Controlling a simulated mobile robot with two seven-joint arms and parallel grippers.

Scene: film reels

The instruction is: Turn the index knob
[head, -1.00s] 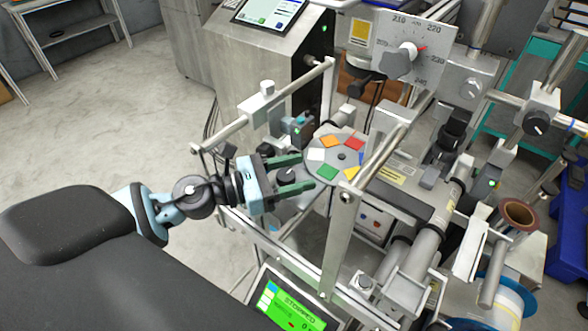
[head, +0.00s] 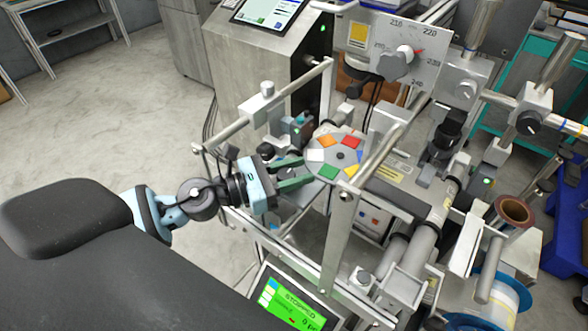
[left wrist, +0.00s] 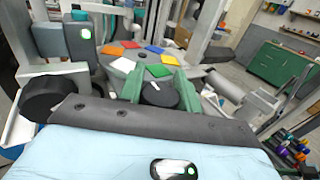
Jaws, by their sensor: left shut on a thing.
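The index knob is a round black knob with a white mark, seen in the left wrist view (left wrist: 158,95) just in front of the disc of coloured squares. My left gripper (head: 304,172) has its green fingers closed on both sides of this knob; it also fills the lower part of the left wrist view (left wrist: 160,82). In the head view the fingers largely hide the knob. The pale disc (head: 341,157) carries orange, red, white, green, yellow and blue squares. My right gripper is in neither view.
A metal post and rail (head: 340,225) stand close to the right of my left gripper. A plate with a numbered dial (head: 397,62) is behind the disc. A green screen (head: 292,300) reading STOPPED is below. Open floor lies to the left.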

